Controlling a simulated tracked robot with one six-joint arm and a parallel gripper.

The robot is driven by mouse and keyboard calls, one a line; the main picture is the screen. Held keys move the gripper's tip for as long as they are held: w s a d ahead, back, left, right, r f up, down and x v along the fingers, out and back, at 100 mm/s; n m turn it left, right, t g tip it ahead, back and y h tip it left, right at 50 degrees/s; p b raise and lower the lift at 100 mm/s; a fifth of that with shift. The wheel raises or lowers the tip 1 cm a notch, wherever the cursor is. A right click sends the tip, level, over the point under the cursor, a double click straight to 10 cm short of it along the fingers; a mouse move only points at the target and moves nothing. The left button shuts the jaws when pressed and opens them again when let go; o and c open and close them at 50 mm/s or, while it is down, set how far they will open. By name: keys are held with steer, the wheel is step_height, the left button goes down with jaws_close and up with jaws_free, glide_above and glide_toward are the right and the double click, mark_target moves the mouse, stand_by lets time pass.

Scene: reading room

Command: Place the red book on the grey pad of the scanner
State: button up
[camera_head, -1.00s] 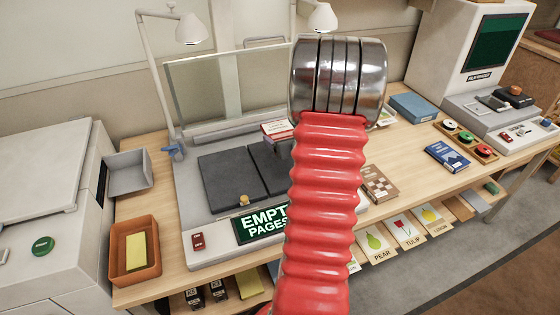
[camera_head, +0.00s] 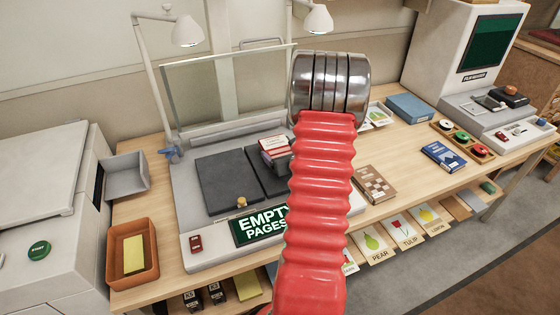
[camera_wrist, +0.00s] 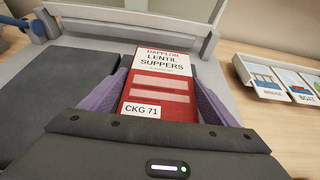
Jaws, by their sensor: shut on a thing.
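The red book (camera_head: 274,150), with a white top band reading "Dapplom Lentil Suppers" and a "CKG 71" label, shows close up in the wrist view (camera_wrist: 160,88). My gripper (camera_wrist: 160,80) is shut on it, with a purple finger along each side. In the head view my red ribbed arm hides most of the gripper. The scanner (camera_head: 185,220) has a dark grey left pad (camera_head: 226,182) and a right pad (camera_head: 262,178). The book appears over the right pad's far part; I cannot tell whether it touches.
A glass plate (camera_head: 200,95) stands raised behind the pads, with a lamp (camera_head: 186,32) nearby. A lit "Empty Pages" sign (camera_head: 258,226) is at the scanner's front. A grey tray (camera_head: 125,178) and orange tray (camera_head: 150,262) lie left; brown (camera_head: 374,186) and blue books (camera_head: 443,155) lie right.

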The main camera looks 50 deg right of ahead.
steer(key=shift+f, duration=1.75)
steer(key=o, duration=1.2)
steer(key=shift+f, duration=0.1)
steer(key=shift+s+a, duration=0.1)
steer(key=v, duration=1.1)
steer(key=shift+s+a+r, duration=0.15)
steer(key=shift+s+r, duration=0.1)
steer(key=shift+r, duration=0.05)
